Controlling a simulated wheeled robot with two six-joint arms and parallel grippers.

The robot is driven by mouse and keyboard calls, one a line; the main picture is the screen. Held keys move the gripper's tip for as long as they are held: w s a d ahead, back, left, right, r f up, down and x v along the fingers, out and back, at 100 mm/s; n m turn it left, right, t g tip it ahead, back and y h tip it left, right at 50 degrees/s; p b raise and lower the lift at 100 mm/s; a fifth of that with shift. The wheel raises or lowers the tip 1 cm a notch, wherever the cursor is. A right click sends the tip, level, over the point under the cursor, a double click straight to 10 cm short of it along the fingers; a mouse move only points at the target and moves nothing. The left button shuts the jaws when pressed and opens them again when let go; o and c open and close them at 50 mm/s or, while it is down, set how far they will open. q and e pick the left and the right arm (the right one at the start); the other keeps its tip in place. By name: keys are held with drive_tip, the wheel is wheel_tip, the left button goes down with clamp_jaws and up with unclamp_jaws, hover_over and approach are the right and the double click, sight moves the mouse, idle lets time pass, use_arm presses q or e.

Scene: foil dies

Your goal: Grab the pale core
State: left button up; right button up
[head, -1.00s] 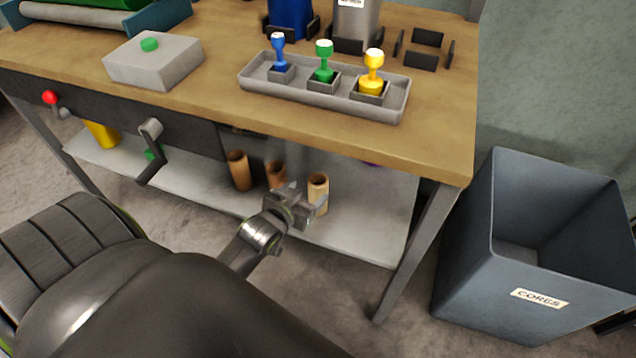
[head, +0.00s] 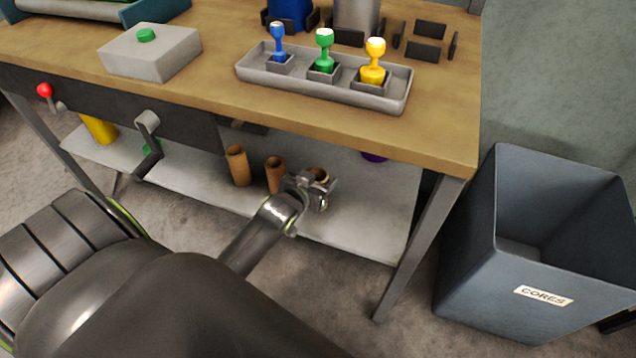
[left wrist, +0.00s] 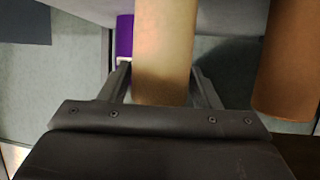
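The pale core (head: 318,174) stands upright on the lower shelf of the bench, at the right end of a row of tubes. In the head view my left gripper (head: 316,184) covers most of it. In the left wrist view the pale core (left wrist: 165,45) lies between the two fingers of my left gripper (left wrist: 163,80). The fingers are spread on either side, with a narrow gap showing, so the gripper looks open around it. My right gripper is not in view.
Two browner cores (head: 237,166) (head: 275,174) stand just left; one brown core (left wrist: 290,60) is close on the right in the wrist view. A purple roll (head: 375,156) lies behind. The worktop (head: 200,90) overhangs the shelf (head: 350,225). A grey CORES bin (head: 470,260) stands right.

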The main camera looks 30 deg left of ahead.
use_arm(q)
drive_tip(key=c, duration=1)
drive_tip(key=shift+o, duration=0.2)
drive_tip(key=shift+r, duration=0.1)
